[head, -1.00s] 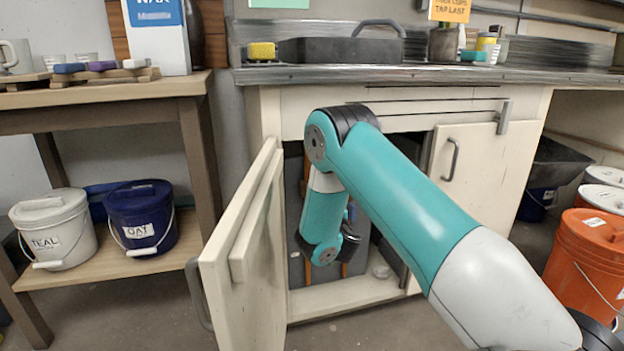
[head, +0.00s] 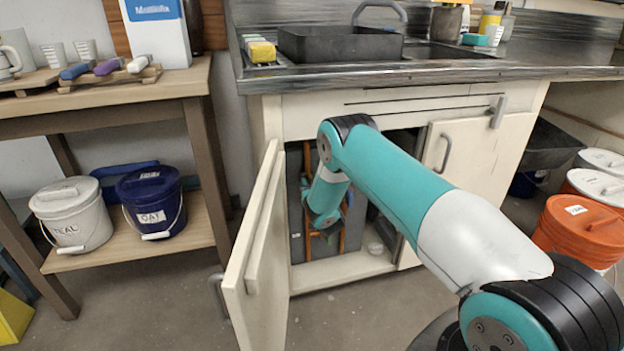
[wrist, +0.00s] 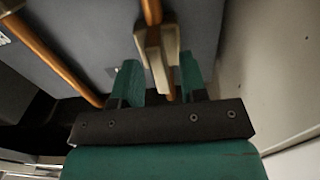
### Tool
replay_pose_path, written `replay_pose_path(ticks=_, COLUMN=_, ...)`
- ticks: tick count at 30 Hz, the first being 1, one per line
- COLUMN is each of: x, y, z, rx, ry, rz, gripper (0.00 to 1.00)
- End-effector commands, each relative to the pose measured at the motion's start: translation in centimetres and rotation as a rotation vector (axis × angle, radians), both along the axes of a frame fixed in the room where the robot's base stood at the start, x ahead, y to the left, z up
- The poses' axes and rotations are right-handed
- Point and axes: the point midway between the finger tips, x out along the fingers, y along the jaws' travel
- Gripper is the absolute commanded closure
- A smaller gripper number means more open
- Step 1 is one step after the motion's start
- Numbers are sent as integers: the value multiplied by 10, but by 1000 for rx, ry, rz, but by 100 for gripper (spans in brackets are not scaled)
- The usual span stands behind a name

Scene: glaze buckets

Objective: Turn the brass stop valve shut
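The brass stop valve (wrist: 154,50) shows in the wrist view as a pale, brassy fitting with a handle, on a copper pipe (wrist: 151,9) in front of a grey panel. My gripper (wrist: 160,68) is open, with its two teal fingers on either side of the valve's lower part. A gap shows beside each finger, and I cannot tell how deep the valve sits between them. In the head view my arm reaches into the open sink cabinet, where the valve is not discernible and my gripper is mostly hidden. Copper pipes (head: 342,238) show behind it.
The cabinet's left door (head: 252,262) stands open beside my arm; the right door (head: 462,180) also shows. The counter (head: 420,72) is above. A small pale object (head: 375,248) lies on the cabinet floor (head: 340,272).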

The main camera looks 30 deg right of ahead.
Motion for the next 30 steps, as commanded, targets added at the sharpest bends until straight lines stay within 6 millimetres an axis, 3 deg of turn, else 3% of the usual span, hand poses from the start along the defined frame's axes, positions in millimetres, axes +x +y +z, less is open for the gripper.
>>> replay_pose_path(ticks=9, x=1, y=0, z=0, rx=1, ry=0, rz=1, gripper=63)
replay_pose_path(ticks=14, x=1, y=0, z=0, rx=1, ry=0, rz=1, gripper=100)
replay_pose_path(ticks=30, x=1, y=0, z=0, rx=-107, ry=31, rz=0, gripper=100)
